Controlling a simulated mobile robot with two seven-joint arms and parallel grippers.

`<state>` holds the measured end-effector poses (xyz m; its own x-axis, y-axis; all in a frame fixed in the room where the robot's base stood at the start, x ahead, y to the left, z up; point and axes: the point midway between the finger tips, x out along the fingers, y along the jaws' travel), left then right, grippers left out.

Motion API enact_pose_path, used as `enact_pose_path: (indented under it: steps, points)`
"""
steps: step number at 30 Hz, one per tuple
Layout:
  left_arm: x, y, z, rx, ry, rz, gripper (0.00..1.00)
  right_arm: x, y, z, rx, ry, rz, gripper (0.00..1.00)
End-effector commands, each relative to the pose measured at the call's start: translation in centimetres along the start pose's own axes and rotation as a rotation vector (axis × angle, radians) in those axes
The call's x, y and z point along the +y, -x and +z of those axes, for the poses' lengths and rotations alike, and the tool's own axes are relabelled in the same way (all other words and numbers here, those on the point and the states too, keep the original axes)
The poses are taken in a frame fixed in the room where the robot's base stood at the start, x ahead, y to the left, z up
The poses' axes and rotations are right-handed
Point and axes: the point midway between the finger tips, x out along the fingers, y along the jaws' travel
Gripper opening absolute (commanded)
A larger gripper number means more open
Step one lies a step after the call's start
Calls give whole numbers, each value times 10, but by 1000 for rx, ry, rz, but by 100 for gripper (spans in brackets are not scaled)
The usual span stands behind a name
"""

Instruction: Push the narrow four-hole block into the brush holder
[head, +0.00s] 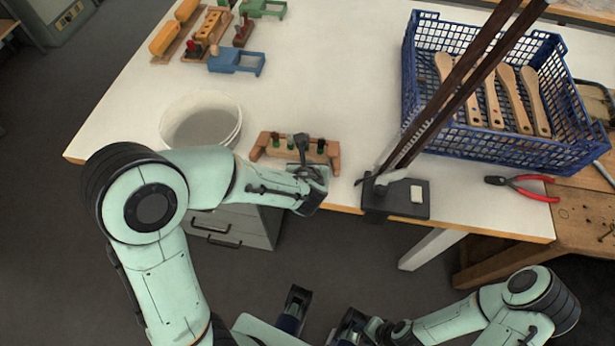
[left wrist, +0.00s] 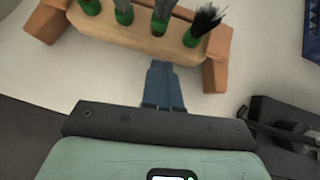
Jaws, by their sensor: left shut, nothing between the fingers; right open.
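The narrow four-hole block (left wrist: 140,32) is pale wood with green-based tufts standing in its holes; the right tuft has dark splayed bristles. It lies between the brown end pieces of the brush holder (left wrist: 217,62) in the left wrist view. In the head view the holder (head: 333,158) stands near the table's front edge, partly covered by my left arm. My left gripper (left wrist: 163,68) is shut and empty, its blue-grey fingertips at the block's near long side; I cannot tell whether they touch. My right gripper (head: 322,304) is open and empty, low in front of the table.
A white bucket (head: 202,118) stands left of the holder. A black stand (head: 378,202) with long dark strips rising from it is to the right. A blue crate (head: 470,150) holds wooden brush bodies. Red-handled pliers (head: 522,184) lie at right. Toy-like wooden pieces (head: 208,30) sit at the back left.

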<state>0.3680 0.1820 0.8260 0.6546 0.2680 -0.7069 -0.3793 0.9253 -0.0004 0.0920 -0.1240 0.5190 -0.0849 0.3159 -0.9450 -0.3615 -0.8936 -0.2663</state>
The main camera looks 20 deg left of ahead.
Motion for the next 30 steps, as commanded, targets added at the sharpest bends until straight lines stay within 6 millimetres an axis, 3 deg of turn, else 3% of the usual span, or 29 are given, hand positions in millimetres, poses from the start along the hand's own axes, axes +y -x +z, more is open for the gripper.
enact_pose_path:
  steps: [30]
  points:
    - [2,-25,26,-6,1,5,0,0,1,1,-3,-1,1,43]
